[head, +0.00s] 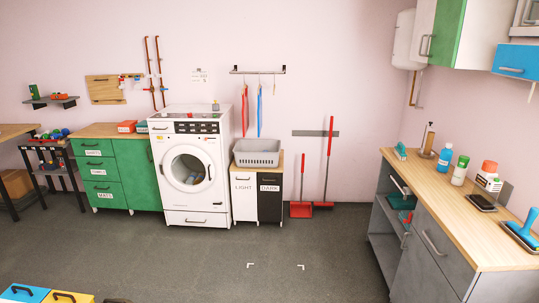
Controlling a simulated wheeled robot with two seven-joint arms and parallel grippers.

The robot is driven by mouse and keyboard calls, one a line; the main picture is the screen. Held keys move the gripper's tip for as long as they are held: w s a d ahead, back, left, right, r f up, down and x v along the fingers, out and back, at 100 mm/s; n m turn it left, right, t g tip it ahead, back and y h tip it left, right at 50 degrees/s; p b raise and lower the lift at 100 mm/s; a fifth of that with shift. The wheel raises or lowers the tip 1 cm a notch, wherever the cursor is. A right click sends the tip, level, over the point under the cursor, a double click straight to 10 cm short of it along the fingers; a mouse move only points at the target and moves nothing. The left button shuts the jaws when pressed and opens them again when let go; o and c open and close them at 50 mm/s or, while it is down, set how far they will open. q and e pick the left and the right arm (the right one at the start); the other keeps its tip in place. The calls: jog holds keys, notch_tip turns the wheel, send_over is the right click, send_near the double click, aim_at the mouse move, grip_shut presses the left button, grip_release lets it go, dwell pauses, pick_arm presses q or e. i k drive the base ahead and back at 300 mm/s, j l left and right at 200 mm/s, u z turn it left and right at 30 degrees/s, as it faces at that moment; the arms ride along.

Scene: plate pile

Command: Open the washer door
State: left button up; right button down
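A white washer (159,185) stands against the back wall, left of the middle of the head view. Its round front door (188,168) has a grey ring and a dark glass centre, with something pale showing in the glass. I cannot tell whether the door is fully closed. A dark control panel (197,127) sits above the door, and a drawer with a handle (196,219) is below it. Neither of my grippers shows in the head view.
A green cabinet (135,170) stands left of the washer, and a light-and-dark hamper (244,196) with a grey basket (257,152) stands right of it. A wood-topped counter (455,215) runs along the right. Blue and yellow boxes (68,297) are at bottom left. The grey floor (215,262) before the washer is clear.

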aim_at(165, 167)
jog(key=i, duration=1.85)
